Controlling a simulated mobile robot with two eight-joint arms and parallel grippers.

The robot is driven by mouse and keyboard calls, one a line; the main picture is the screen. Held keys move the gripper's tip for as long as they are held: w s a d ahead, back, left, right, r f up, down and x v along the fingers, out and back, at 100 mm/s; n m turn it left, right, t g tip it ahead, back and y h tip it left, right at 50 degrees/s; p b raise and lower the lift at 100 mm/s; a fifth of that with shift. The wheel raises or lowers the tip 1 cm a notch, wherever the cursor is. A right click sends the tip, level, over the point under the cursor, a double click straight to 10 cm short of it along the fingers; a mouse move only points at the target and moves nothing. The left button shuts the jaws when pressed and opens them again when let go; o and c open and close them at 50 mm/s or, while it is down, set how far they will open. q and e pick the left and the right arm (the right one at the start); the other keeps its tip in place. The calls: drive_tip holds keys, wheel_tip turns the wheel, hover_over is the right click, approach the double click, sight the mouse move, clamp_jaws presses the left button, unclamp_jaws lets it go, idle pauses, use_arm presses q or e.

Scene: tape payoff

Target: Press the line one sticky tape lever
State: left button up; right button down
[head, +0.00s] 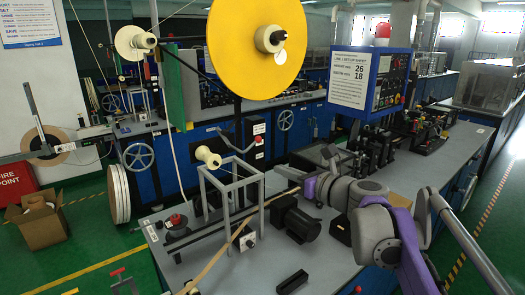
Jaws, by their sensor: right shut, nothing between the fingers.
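My right arm comes in from the right in the head view. Its gripper (328,158) is above the grey bench of the line, small and partly hidden by my own wrist. It is shut and holds nothing. A bent grey lever arm (237,147) joins a black box (258,140) with a white label and a red part, left of my gripper and apart from it. I cannot tell if this is the line one sticky tape lever. A sign on the blue control panel reads "Line 1 set-up sheet" (350,79). My left gripper is not in view.
A large yellow reel (255,75) hangs above the bench (320,262). A grey frame (232,190), a black motor (295,218) and a brown strip (225,248) stand near my right arm. A cardboard box (40,228) lies on the green floor at left.

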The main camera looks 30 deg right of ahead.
drive_tip(key=w+a+f, duration=0.1)
drive_tip(key=w+a, duration=0.1)
drive_tip(key=w, duration=0.8)
drive_tip(key=r, duration=0.2)
drive_tip(key=s+d+r+p, duration=0.1)
drive_tip(key=shift+r, duration=0.3)
drive_tip(key=shift+a, duration=0.1)
